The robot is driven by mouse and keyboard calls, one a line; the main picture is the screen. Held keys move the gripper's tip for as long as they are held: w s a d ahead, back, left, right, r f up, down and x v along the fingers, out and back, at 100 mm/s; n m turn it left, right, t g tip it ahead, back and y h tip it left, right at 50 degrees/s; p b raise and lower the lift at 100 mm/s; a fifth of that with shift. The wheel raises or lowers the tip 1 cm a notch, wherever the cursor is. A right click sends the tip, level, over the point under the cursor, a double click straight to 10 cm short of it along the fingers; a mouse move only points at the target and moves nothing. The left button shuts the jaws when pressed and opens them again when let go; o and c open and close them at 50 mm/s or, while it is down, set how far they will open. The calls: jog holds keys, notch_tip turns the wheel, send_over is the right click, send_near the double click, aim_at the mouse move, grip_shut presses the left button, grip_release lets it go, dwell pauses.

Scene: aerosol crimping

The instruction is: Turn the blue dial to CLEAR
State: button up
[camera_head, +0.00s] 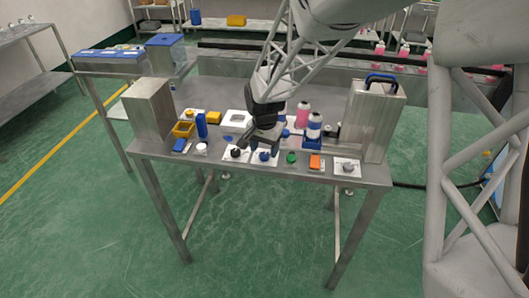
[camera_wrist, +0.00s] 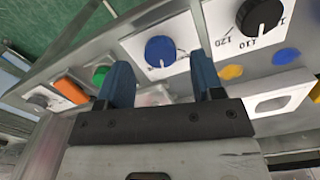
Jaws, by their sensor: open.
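The blue dial (camera_wrist: 160,51) is a round knob on a white plate on the bench. In the wrist view it lies just beyond and between the fingertips of my gripper (camera_wrist: 160,66). In the head view the dial (camera_head: 264,156) sits near the bench's front edge, with my gripper (camera_head: 258,146) above and close to it. My gripper is open, with nothing held between its fingers. I cannot tell whether a finger touches the dial. The markings on its plate, including CLEAR, are too small to read.
A black dial (camera_wrist: 260,14) marked 110 and 120 is on one side of the blue dial. A green button (camera_wrist: 100,75) and an orange switch (camera_wrist: 70,91) are on the other. Bottles (camera_head: 314,125) and a metal box (camera_head: 372,120) stand at the right.

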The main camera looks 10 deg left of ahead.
jog(key=shift+f, duration=1.1)
jog(key=c, duration=0.9)
